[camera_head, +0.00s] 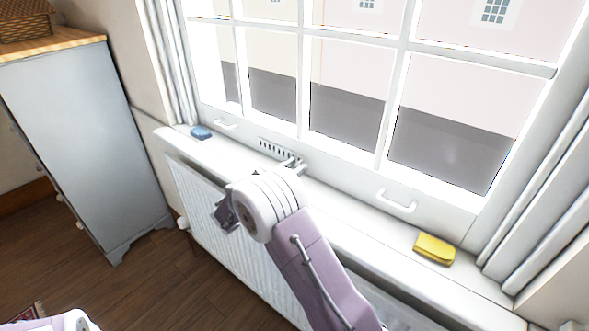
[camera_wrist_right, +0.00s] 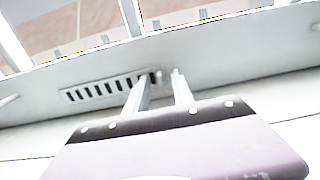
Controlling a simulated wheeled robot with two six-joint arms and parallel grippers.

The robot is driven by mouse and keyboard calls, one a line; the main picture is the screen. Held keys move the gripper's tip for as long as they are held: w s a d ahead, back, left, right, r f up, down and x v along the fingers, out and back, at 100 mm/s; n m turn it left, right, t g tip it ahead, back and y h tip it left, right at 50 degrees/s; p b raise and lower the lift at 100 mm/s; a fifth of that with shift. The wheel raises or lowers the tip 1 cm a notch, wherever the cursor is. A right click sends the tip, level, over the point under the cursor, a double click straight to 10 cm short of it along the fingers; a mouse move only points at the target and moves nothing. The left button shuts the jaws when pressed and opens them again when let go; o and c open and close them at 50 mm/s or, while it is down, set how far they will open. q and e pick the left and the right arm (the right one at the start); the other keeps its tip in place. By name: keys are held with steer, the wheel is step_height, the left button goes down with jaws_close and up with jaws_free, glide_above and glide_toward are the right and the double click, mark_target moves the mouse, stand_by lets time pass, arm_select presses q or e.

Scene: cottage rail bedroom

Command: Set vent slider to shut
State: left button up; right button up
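The vent (camera_head: 280,151) is a slotted strip in the window frame's lower rail, above the sill. In the right wrist view the vent (camera_wrist_right: 108,88) shows a row of dark slots, with a small pale slider knob (camera_wrist_right: 158,77) at its right end. My right gripper (camera_head: 293,162) reaches up to the vent's right end. In the right wrist view the fingers of my right gripper (camera_wrist_right: 160,74) are apart, with the knob showing between their tips. I cannot tell whether either finger touches it. My left gripper is out of view; only part of my left arm shows at bottom left.
A white radiator (camera_head: 215,220) stands below the sill (camera_head: 340,225). A blue folded cloth or sponge (camera_head: 201,132) and a yellow one (camera_head: 434,248) lie on the sill. White window handles (camera_head: 396,202) flank the vent. A grey cabinet (camera_head: 85,130) stands left.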

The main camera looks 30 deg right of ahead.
steer(key=shift+w+d, duration=0.1)
jaws_close()
stand_by(1.4)
